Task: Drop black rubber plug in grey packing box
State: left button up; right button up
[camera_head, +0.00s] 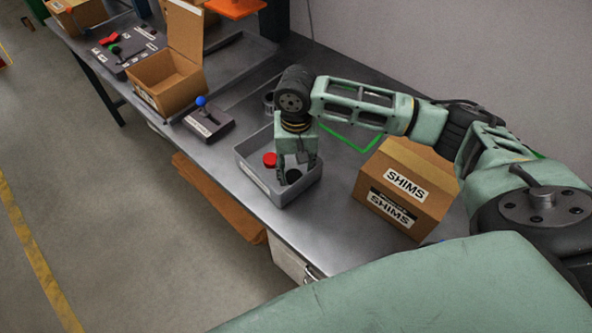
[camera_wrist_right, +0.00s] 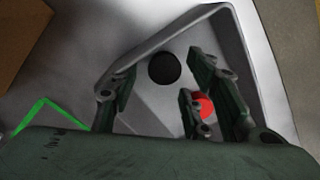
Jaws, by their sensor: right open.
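The black rubber plug (camera_head: 293,177) is a dark round disc inside an open grey box (camera_head: 262,186) on the table. It also shows in the right wrist view (camera_wrist_right: 164,68), on the floor of the grey box (camera_wrist_right: 160,43). A red plug (camera_head: 269,159) lies in the same box and is partly hidden by a finger in the wrist view (camera_wrist_right: 204,106). My right gripper (camera_head: 297,172) points down into the box with its fingers spread around the black plug. It is open, and I cannot tell whether a finger touches the plug. My left gripper is not in view.
A closed cardboard box marked SHIMS (camera_head: 432,185) stands right of the grey box, under my right arm. A dark fixture with a blue knob (camera_head: 207,118) and an open cardboard box (camera_head: 166,82) stand to the left. A green outline (camera_head: 350,141) marks the table behind.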

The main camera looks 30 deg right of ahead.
aim_at(296, 174)
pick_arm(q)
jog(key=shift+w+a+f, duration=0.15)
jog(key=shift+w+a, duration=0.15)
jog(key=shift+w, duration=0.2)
pick_arm(e)
notch_tip(296, 174, up, 10)
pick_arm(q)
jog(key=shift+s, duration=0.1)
pick_arm(e)
jog(key=shift+f, duration=0.1)
